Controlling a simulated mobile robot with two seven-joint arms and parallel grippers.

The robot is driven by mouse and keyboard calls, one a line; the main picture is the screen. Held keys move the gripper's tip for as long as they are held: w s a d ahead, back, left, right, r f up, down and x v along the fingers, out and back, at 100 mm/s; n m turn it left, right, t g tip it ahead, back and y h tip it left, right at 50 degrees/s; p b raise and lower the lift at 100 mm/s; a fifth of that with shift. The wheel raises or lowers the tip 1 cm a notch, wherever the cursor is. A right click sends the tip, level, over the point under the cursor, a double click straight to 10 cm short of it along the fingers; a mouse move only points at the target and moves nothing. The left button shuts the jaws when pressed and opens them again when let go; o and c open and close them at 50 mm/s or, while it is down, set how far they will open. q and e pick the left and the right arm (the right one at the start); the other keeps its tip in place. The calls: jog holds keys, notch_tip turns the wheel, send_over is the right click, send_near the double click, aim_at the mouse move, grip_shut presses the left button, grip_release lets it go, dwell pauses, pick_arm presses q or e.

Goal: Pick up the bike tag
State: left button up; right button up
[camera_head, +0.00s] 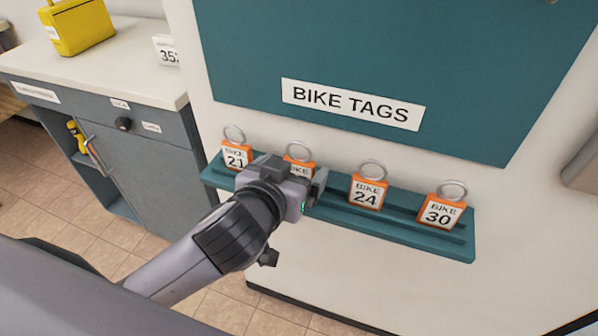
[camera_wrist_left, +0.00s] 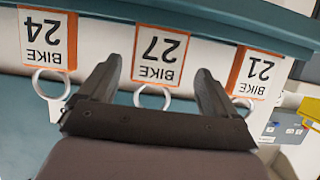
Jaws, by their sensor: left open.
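Several orange-and-white bike tags with metal rings stand in a row on a teal shelf (camera_head: 455,247) under the BIKE TAGS sign. They are BIKE 21 (camera_head: 236,157), a partly hidden tag (camera_head: 301,168), BIKE 24 (camera_head: 366,193) and BIKE 30 (camera_head: 441,214). My left gripper (camera_head: 316,190) is at the partly hidden tag. In the left wrist view, upside down, that tag reads BIKE 27 (camera_wrist_left: 160,55). The open fingers (camera_wrist_left: 153,88) lie on either side of its ring, with visible gaps. BIKE 24 (camera_wrist_left: 47,40) and BIKE 21 (camera_wrist_left: 256,75) flank it. My right gripper is not in view.
A teal board (camera_head: 400,50) with the BIKE TAGS sign (camera_head: 352,104) is on the wall above the shelf. A grey cabinet (camera_head: 160,165) with a white top stands at the left, bearing a yellow object (camera_head: 78,27) and a small numbered sign (camera_head: 166,52). Neighbouring tags sit close by.

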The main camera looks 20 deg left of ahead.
aim_at(303, 163)
pick_arm(q)
jog(key=shift+x, duration=2.35)
jog(key=shift+d, duration=0.2)
jog(key=shift+c, duration=0.3)
jog(key=c, duration=1)
